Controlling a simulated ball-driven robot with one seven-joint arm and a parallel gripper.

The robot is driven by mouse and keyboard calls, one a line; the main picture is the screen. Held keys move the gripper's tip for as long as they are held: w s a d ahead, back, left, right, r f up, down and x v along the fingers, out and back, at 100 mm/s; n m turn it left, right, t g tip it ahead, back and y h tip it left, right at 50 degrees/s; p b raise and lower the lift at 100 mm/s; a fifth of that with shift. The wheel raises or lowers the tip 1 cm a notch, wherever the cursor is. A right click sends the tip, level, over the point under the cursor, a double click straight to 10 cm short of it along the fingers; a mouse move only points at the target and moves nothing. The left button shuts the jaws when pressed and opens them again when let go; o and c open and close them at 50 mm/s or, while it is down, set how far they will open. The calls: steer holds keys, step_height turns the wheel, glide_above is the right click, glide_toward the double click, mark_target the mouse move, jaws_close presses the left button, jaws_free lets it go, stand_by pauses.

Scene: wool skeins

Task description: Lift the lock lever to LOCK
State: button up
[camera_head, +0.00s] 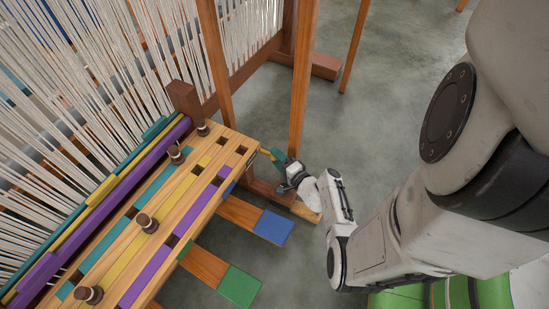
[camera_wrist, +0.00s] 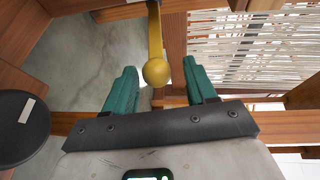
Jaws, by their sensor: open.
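The lever is a yellow bar with a round yellow knob (camera_wrist: 156,71) at its end, seen in the wrist view at top centre. My gripper (camera_wrist: 159,75) is open, with one green finger on each side of the knob. A gap shows between the knob and each finger. In the head view my gripper (camera_head: 274,156) is at the right end of the wooden loom bench, and only a small yellow bit of the lever shows there. No LOCK marking is legible in either view.
A striped wooden bench (camera_head: 165,215) with several brown pegs stands at left, beside the loom's white threads (camera_head: 95,70). Wooden treadles with blue (camera_head: 273,227) and green (camera_head: 239,285) ends lie below. Upright posts (camera_head: 303,75) stand behind my gripper. Grey floor is open at upper right.

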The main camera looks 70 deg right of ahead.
steer(key=shift+x, duration=1)
jaws_close()
